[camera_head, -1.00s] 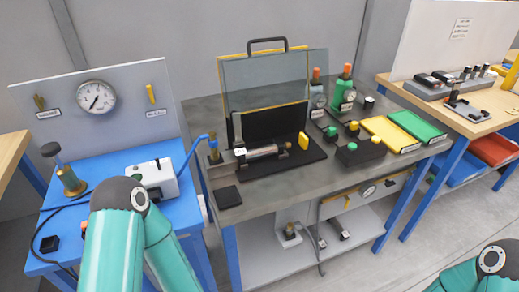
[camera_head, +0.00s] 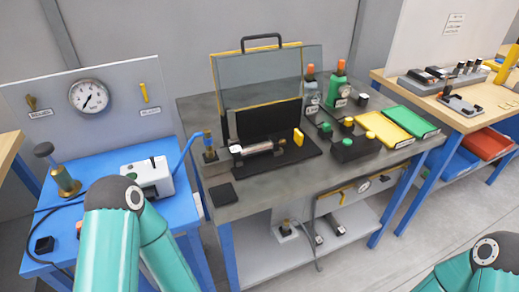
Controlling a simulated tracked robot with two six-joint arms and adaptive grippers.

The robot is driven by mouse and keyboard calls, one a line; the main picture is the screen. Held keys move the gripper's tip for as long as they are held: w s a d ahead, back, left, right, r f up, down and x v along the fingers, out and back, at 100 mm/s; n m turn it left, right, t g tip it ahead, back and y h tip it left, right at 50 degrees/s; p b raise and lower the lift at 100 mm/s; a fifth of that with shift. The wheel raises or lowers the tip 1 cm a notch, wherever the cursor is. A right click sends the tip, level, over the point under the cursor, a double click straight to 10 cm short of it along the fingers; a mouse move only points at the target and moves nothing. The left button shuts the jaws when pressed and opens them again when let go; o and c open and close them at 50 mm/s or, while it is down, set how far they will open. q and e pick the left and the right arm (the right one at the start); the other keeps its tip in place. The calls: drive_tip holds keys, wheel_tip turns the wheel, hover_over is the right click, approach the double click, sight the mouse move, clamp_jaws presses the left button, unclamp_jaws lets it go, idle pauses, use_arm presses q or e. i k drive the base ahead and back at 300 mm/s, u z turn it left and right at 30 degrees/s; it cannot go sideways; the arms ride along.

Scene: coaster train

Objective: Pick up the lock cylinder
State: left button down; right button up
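A silver metal cylinder (camera_head: 257,148), which looks like the lock cylinder, lies on its side on a black base plate (camera_head: 290,160) on the grey middle table (camera_head: 262,189). A clear guard with a yellow edge and black handle (camera_head: 262,80) stands upright behind it. My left arm (camera_head: 115,225) and my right arm (camera_head: 480,265) show only as teal links at the bottom edge. Both grippers are out of view, so what they hold is hidden.
The blue bench (camera_head: 100,185) at left carries a pressure gauge (camera_head: 89,96), a brass valve and a white box (camera_head: 148,178). Bottles (camera_head: 337,90), a black block with coloured knobs (camera_head: 354,147), and yellow (camera_head: 384,129) and green trays (camera_head: 411,121) stand right of the cylinder.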

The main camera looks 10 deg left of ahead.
sight(238, 154)
drive_tip(key=u, duration=1.35)
drive_tip(key=i, duration=0.1)
drive_tip(key=z, duration=2.8)
drive_tip(key=k, duration=1.55)
drive_tip(key=u, duration=0.4)
drive_tip(key=i, duration=1)
drive_tip(key=u, duration=0.1)
